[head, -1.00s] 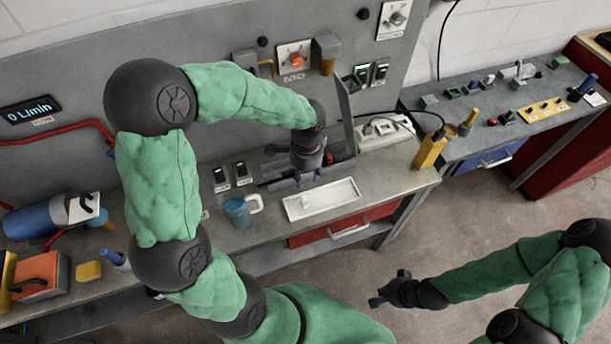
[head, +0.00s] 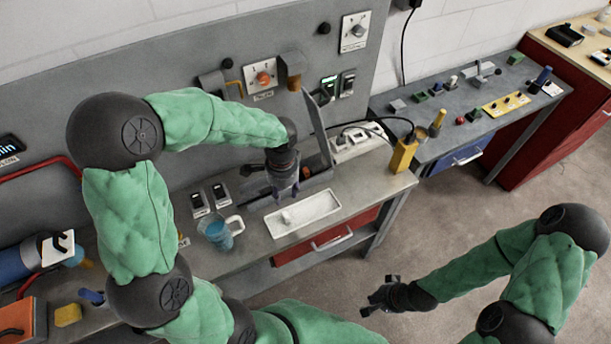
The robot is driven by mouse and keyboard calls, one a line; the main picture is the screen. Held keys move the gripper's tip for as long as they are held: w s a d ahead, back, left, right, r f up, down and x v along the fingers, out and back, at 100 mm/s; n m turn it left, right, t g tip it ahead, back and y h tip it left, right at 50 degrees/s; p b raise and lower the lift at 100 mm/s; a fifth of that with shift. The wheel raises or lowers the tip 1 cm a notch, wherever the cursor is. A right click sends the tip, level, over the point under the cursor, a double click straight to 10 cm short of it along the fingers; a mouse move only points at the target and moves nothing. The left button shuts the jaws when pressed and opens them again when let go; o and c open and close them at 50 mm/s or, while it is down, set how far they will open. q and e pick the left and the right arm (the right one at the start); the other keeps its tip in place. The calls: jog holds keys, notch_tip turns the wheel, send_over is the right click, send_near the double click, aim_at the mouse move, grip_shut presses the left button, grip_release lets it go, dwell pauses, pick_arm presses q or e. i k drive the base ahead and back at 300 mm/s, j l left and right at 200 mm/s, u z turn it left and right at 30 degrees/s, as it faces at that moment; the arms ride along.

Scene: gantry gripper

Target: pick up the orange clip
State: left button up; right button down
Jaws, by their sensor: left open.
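My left gripper (head: 286,194) points down over the bench, at the back edge of a white tray (head: 318,208). It is open, and nothing shows between its fingers. A small orange piece (head: 307,172) shows just behind and right of it, inside a dark open box (head: 322,178). It may be the orange clip, but it is too small and too covered to be sure. A small pale item (head: 288,217) lies in the tray. My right gripper (head: 378,298) is open and empty over the floor, away from the bench.
A blue mug (head: 216,234) stands left of the tray. The box's raised grey lid (head: 315,122) stands close to my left wrist. A yellow tool (head: 403,155) stands at the bench's right end. A white power strip (head: 358,142) with cables lies behind.

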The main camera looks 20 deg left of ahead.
aim_at(306, 171)
jog(key=i+l+u, duration=0.3)
jog(key=i, duration=0.15)
jog(key=i+l+u, duration=0.3)
jog(key=i+l, duration=0.1)
jog(key=l, duration=0.05)
